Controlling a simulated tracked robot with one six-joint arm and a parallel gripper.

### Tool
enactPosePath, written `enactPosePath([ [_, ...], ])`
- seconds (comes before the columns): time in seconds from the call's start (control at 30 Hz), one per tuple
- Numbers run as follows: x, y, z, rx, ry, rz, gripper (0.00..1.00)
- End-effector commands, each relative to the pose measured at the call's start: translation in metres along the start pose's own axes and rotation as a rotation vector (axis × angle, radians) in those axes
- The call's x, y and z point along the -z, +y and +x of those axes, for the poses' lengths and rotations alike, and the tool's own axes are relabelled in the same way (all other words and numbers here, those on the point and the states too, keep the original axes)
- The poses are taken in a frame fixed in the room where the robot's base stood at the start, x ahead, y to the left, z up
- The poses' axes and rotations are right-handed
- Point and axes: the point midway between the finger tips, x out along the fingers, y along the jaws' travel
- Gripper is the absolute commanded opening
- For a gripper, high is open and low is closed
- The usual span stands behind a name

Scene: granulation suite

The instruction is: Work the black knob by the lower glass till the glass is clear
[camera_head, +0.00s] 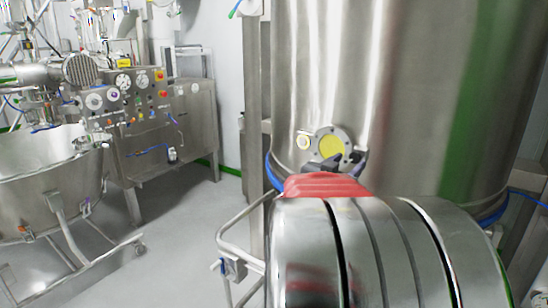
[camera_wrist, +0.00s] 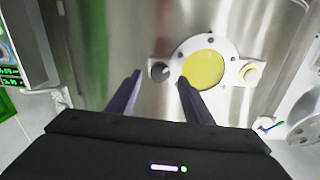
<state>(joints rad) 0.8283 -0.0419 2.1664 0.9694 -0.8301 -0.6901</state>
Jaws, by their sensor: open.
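The lower glass (camera_head: 332,146) is a round sight glass in a bolted metal flange, low on the big steel vessel. Its face is an even, opaque yellow, also in the wrist view (camera_wrist: 203,69). The black knob (camera_wrist: 158,71) sits on a lug beside the flange, left of the glass in the wrist view. In the head view I cannot make the knob out clearly near my gripper. My gripper (camera_wrist: 160,77) is open. Its two dark fingers appear on either side of the knob in the wrist view; I cannot tell how far short of it they stop. My gripper (camera_head: 341,164) also shows just below the glass.
A small pale-yellow round fitting (camera_head: 304,142) sits on the flange's other side. The steel vessel (camera_head: 410,90) fills the right. A control panel with gauges (camera_head: 135,95) and a steel bowl (camera_head: 45,180) stand left. Grey floor (camera_head: 170,230) lies free between.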

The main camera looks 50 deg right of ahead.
Motion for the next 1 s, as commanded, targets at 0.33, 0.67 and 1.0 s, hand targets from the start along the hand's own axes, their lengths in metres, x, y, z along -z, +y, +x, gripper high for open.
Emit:
enactPosePath([
  [0.33,0.000,0.001,0.032,-0.001,0.000,0.000,0.47],
  [0.67,0.000,0.001,0.033,-0.001,0.000,0.000,0.43],
  [1.0,0.000,0.001,0.033,-0.001,0.000,0.000,0.19],
])
